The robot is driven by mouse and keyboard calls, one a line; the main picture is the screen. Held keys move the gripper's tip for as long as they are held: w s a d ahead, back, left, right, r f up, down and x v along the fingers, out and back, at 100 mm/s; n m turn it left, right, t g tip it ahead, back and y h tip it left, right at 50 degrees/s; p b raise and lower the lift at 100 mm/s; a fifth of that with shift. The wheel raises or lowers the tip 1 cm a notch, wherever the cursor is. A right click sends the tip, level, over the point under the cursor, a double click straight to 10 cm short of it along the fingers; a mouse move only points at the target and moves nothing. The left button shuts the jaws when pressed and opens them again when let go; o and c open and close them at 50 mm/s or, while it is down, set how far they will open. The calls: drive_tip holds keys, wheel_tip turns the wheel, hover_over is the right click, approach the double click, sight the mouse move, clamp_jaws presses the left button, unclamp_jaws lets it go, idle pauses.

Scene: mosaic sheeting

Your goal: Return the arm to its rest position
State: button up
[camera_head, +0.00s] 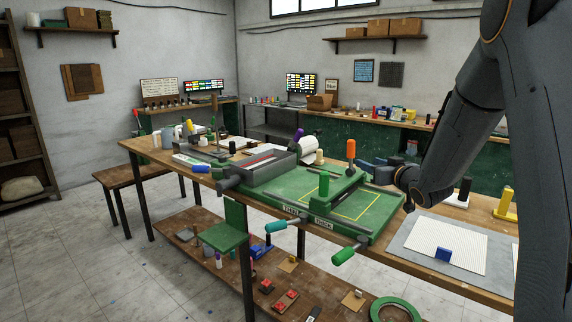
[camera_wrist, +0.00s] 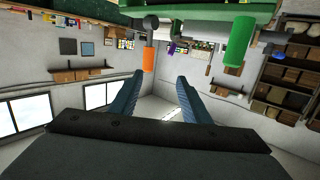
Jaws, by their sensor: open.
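My arm comes down from the upper right in the head view, and its wrist is over the right part of the workbench (camera_head: 400,240). My gripper (camera_head: 370,165) points left, toward the green machine (camera_head: 290,196) with the yellow outline on its bed. In the wrist view my gripper (camera_wrist: 158,85) shows two blue fingers spread apart with nothing between them. The wrist picture is upside down. An orange handle (camera_head: 351,150) stands just left of the fingers; it also shows in the wrist view (camera_wrist: 149,57). How far the fingers are from the machine I cannot tell.
Right of the machine, a white dotted sheet (camera_head: 436,242) lies on a grey mat with a blue block (camera_head: 443,254) on it. A yellow tool (camera_head: 506,205) stands behind.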

drive_tip(key=s+f+g+h, duration=0.1)
drive_tip(key=s+f, duration=0.2)
drive_tip(key=s+f+m+g+h+b, duration=0.1)
drive_tip(key=s+f+g, duration=0.1)
drive_tip(key=s+f, duration=0.1)
drive_tip(key=s+a+f+m+g+h+b, duration=0.1)
drive_tip(key=s+f, duration=0.1)
drive_tip(key=f, duration=0.1)
drive_tip(key=shift+s+f+g+h, duration=0.35)
drive_tip(key=shift+s+g+h, duration=0.05)
drive_tip(key=s+a+f+g+b, duration=0.1)
drive_tip(key=s+a+f+g, duration=0.1)
drive_tip(key=s, duration=0.9)
drive_tip(key=s+a+f+g+b, duration=0.2)
drive_tip(key=s+f+g, duration=0.3)
drive_tip(key=s, duration=0.6)
drive_tip(key=s+a+f+m+g+b, duration=0.1)
drive_tip(key=s+f+g, duration=0.3)
drive_tip(key=s, duration=0.7)
drive_tip(key=shift+a+f+b, duration=0.3)
drive_tip(key=shift+a+f, duration=0.2)
drive_tip(key=shift+a, duration=0.4)
